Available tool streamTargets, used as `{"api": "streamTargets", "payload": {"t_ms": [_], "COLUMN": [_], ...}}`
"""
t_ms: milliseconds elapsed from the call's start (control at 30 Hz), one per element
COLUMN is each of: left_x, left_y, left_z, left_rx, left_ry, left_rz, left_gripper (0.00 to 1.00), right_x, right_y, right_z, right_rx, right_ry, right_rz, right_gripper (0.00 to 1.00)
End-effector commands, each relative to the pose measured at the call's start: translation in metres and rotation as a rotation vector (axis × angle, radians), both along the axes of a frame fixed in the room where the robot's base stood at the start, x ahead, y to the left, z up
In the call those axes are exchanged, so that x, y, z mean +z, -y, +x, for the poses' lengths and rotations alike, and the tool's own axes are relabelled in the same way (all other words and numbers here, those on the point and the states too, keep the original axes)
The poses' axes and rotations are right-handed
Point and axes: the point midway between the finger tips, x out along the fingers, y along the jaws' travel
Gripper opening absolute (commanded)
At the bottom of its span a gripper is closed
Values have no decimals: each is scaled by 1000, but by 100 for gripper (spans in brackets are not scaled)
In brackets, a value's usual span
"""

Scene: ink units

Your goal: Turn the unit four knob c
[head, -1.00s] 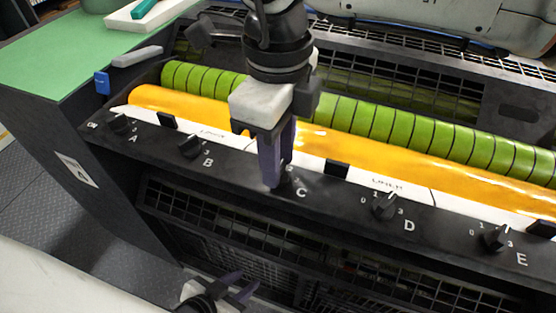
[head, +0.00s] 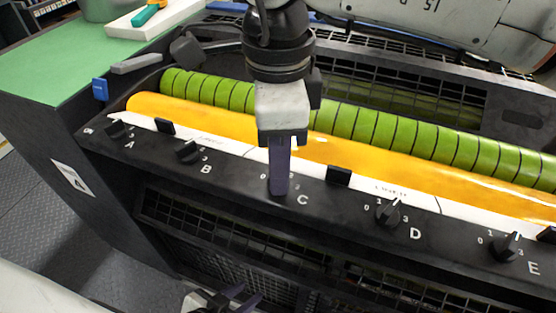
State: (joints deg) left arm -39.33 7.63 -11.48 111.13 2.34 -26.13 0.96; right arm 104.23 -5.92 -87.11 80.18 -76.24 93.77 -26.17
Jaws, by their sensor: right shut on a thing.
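Knob C is on the dark front panel beside the white letter C (head: 302,200). My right gripper (head: 279,190) comes down from above and is shut on knob C, its fingers hiding nearly all of the knob. The knob's pointer setting cannot be seen. My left gripper (head: 238,301) is at the bottom edge, below the panel, with its two fingers apart and nothing between them.
Knob A (head: 116,131) and knob B (head: 188,152) are to the left; knob D (head: 388,213) and knob E (head: 506,248) are to the right. Behind the panel lie an orange roller (head: 400,167) and a green ribbed roller (head: 390,130). A green-topped cabinet (head: 50,75) stands at the left.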

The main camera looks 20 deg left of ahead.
Motion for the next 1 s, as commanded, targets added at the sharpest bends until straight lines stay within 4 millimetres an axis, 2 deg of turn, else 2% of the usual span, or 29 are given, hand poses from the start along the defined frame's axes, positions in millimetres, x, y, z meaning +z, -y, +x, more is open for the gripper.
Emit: {"api": "streamTargets", "payload": {"t_ms": [300, 333, 400, 433, 767, 867, 1000], "left_x": [-1, -2, -2, -3, -4, -5, -5], "left_y": [-1, -1, -1, -1, -2, -2, -2], "left_z": [-1, -1, -2, -2, -2, -2, -2], "left_rx": [1, 1, 2, 2, 3, 3, 3], "left_ry": [-4, -5, -7, -7, -10, -10, -9], "left_rz": [1, 1, 2, 2, 4, 4, 4], "left_gripper": [31, 31, 31, 31, 31, 31, 31], "right_x": [2, 2, 2, 2, 4, 14, 41], "right_y": [-1, -1, -1, -1, 0, -1, -1], "right_z": [0, 0, 0, 0, 0, 1, 1], "right_rx": [-1, -1, -1, -1, -1, -2, -2], "right_ry": [1, 1, 1, 2, 1, 3, 4], "right_rz": [5, 5, 5, 4, 2, 2, 4], "right_gripper": [6, 33, 45, 47, 47, 47, 47]}}
